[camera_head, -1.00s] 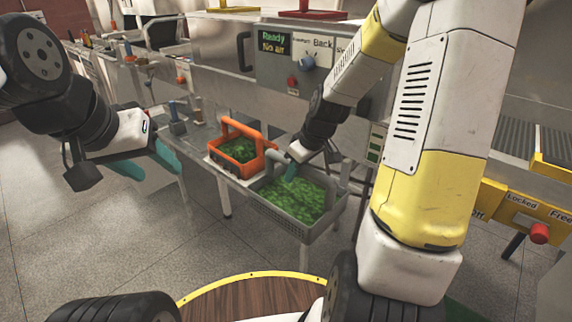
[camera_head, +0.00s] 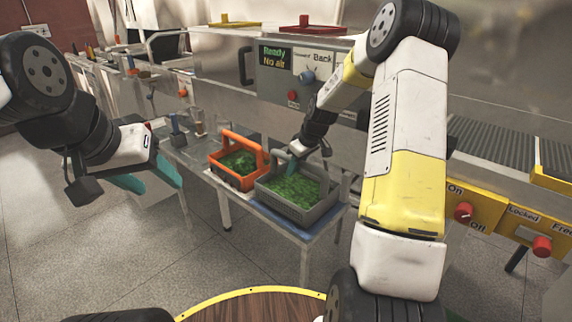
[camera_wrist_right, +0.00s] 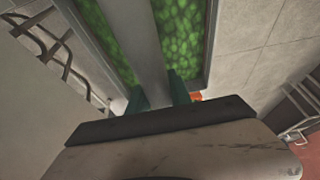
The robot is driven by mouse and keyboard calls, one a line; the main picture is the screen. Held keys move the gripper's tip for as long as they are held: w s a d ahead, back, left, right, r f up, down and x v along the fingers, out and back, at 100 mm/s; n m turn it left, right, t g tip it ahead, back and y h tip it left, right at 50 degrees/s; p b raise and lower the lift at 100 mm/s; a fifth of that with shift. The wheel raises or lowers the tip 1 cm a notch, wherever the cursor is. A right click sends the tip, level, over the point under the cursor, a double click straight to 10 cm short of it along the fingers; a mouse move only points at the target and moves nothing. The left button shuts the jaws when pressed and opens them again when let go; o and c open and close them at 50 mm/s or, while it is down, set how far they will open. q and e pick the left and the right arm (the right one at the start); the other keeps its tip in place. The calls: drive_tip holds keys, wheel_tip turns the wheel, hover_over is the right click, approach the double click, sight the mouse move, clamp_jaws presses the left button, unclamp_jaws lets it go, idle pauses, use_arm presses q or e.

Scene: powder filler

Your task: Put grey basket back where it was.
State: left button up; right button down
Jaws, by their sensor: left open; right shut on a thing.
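The grey basket (camera_head: 304,214), full of green pieces, is at the right end of a small table (camera_head: 275,224), beside the orange basket. I cannot tell whether it touches the table top. My right gripper (camera_head: 292,166) is shut on the basket's grey handle. In the right wrist view the handle (camera_wrist_right: 144,50) runs between the teal fingers (camera_wrist_right: 160,92), with green pieces on both sides. My left gripper (camera_head: 158,172) is open and empty, left of the table.
An orange basket (camera_head: 228,178) with green pieces stands just left of the grey one. A machine panel (camera_head: 290,72) with a screen and knobs is behind. Yellow switch panels (camera_head: 468,208) are at the right. The floor in front is clear.

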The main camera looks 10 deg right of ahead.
drive_tip(key=shift+f, duration=0.7)
drive_tip(key=c, duration=1.2)
unclamp_jaws()
drive_tip(key=shift+f, duration=0.2)
drive_tip(key=shift+o, duration=0.2)
drive_tip(key=v, duration=1.1)
drive_tip(key=shift+s+d+r, duration=0.1)
drive_tip(key=shift+r, duration=0.25)
drive_tip(key=s+a+r+m, duration=0.1)
drive_tip(key=s+a+r, duration=0.2)
drive_tip(key=s+r, duration=0.45)
drive_tip(key=s+a+r+m+t, duration=0.1)
drive_tip(key=s+r+m, duration=0.2)
drive_tip(key=s, duration=0.8)
drive_tip(key=s+a+r+m+t, duration=0.1)
drive_tip(key=s+a+r+m, duration=0.1)
drive_tip(key=s, duration=1)
drive_tip(key=shift+a+r+m+t+h, duration=0.15)
drive_tip(key=shift+r+m+t+h, duration=0.15)
drive_tip(key=shift+r+m+t, duration=0.15)
